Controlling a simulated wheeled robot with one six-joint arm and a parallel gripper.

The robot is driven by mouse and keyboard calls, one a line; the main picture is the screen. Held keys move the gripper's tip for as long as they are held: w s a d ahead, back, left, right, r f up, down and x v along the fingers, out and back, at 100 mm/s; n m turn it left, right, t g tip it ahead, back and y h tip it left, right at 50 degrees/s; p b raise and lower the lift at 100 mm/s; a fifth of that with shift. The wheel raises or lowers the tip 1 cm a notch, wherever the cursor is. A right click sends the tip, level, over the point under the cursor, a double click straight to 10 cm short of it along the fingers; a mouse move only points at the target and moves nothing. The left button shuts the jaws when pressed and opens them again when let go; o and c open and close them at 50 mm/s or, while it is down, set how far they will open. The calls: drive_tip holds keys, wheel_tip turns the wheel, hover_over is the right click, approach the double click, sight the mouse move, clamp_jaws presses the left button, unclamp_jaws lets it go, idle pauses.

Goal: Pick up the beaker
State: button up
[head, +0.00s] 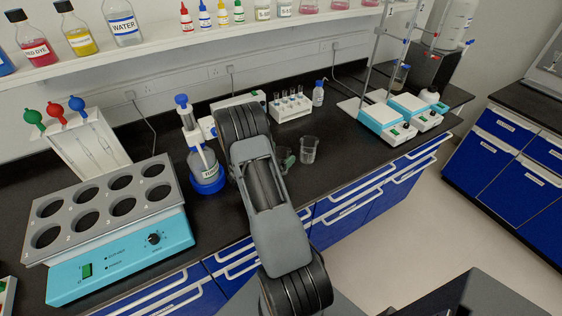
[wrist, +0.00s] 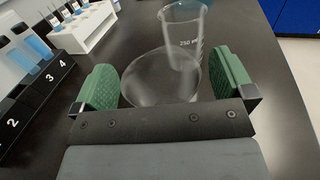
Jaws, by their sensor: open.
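In the head view this marked beaker (head: 309,150) is right of my gripper. The nearer one (head: 281,153) is mostly hidden by my arm and gripper there. I cannot tell whether the pads touch the nearer glass.
A white rack of test tubes (head: 290,107) and a small bottle (head: 318,93) stand behind the beakers. A turquoise water bath (head: 120,255) and a blue-based distiller flask (head: 206,180) are left. Hotplates (head: 385,120) are right. The bench's front edge is close.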

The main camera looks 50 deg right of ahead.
drive_tip(key=shift+d, duration=0.15)
drive_tip(key=c, duration=1.3)
drive_tip(key=shift+o, duration=0.2)
drive_tip(key=shift+r, duration=0.15)
